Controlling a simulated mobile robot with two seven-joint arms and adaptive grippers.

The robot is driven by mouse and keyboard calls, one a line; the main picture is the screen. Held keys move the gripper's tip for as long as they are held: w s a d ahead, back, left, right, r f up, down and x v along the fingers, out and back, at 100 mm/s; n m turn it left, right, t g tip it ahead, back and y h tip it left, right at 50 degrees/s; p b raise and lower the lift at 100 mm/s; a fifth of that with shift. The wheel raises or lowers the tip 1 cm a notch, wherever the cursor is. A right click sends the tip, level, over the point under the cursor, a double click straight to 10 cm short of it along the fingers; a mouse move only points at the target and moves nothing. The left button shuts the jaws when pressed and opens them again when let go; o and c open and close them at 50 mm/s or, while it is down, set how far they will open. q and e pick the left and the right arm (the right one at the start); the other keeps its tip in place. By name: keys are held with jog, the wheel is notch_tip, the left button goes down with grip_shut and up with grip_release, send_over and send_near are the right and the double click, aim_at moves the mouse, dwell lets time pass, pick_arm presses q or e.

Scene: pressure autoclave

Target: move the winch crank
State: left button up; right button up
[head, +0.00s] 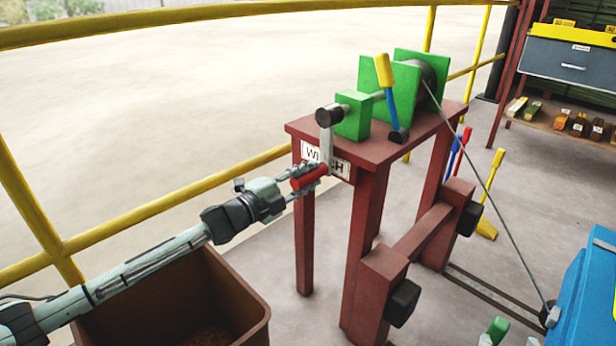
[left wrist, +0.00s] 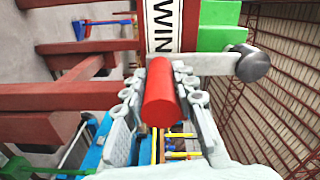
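The winch crank has a pale grey arm (head: 326,145) hanging down from a dark hub (head: 329,115) on the winch's near end. Its red handle (head: 312,178) sticks out toward me at the arm's lower end. My left gripper (head: 305,180) has one finger on each side of the red handle and appears shut on it. In the left wrist view the red handle (left wrist: 160,95) lies between the two fingertips (left wrist: 161,80), with its round end facing the camera. The crank arm (left wrist: 210,62) and hub (left wrist: 253,67) show beyond it. My right gripper is in neither view.
The green winch (head: 353,115) stands on a dark red table (head: 378,151) bearing a "WINCH" sign. A blue lever with a yellow grip (head: 385,70) stands beside it. A cable runs down to a blue body (head: 590,290). A brown bin (head: 232,305) lies below my left arm; yellow rails (head: 200,186) run behind.

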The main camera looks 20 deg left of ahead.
pick_arm(q)
jog(key=o, duration=0.4)
jog(key=shift+o, duration=0.2)
jog(key=v, duration=1.2)
